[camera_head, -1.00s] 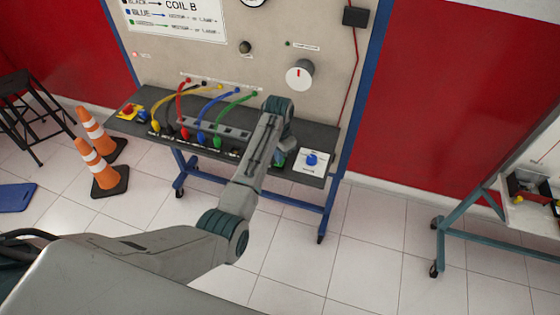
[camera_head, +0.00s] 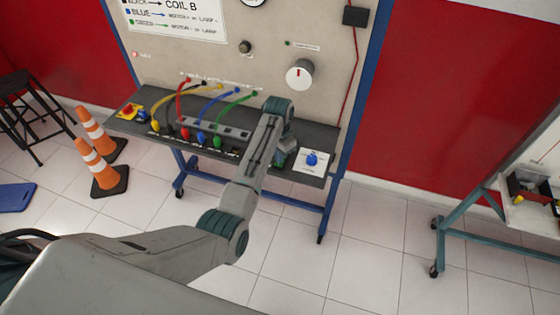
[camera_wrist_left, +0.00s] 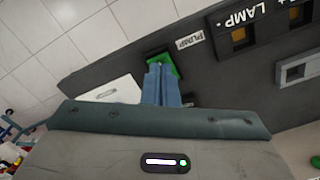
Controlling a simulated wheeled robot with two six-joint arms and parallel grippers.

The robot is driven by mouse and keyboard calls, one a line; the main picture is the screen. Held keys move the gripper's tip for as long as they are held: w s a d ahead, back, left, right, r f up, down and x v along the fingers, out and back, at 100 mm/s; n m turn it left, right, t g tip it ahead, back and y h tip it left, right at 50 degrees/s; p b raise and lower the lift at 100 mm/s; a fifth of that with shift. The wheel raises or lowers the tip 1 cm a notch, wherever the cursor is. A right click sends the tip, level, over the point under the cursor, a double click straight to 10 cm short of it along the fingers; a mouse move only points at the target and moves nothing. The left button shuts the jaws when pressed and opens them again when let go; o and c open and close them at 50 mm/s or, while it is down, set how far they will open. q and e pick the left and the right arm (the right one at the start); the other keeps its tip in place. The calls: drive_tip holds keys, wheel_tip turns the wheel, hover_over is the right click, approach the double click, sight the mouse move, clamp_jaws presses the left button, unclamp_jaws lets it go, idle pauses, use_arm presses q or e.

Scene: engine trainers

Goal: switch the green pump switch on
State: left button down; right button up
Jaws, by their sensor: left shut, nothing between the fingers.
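The green pump switch (camera_wrist_left: 176,60) is in the left wrist view, beside a white PUMP label (camera_wrist_left: 190,40) on the dark bench top. My left gripper (camera_wrist_left: 160,68) has its two blue fingers shut together with nothing between them. The fingertips overlap the green switch in that view and cover part of it. I cannot tell whether they touch it or which way it is set. In the head view my left gripper (camera_head: 284,158) is low by the bench's front edge, partly behind my arm, and the switch is hidden. My right gripper is not in view.
A blue knob on a white plate (camera_head: 313,160) sits right of the gripper. Coloured cables (camera_head: 206,116) plug in along the bench to the left. A large grey dial (camera_head: 299,74) is on the upright panel. Orange cones (camera_head: 103,172) stand on the floor at left.

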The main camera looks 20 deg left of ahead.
use_arm(q)
drive_tip(key=shift+f, duration=0.35)
drive_tip(key=shift+s+f+b, duration=0.1)
drive_tip(key=shift+f+b, duration=0.2)
drive_tip(key=shift+f, duration=0.2)
idle(0.3)
drive_tip(key=shift+r, duration=0.1)
drive_tip(key=shift+w+r+p, duration=0.2)
drive_tip(key=shift+r+p, duration=0.75)
drive_tip(key=shift+r, duration=0.5)
drive_tip(key=shift+s+r, duration=0.15)
drive_tip(key=shift+r, duration=1.8)
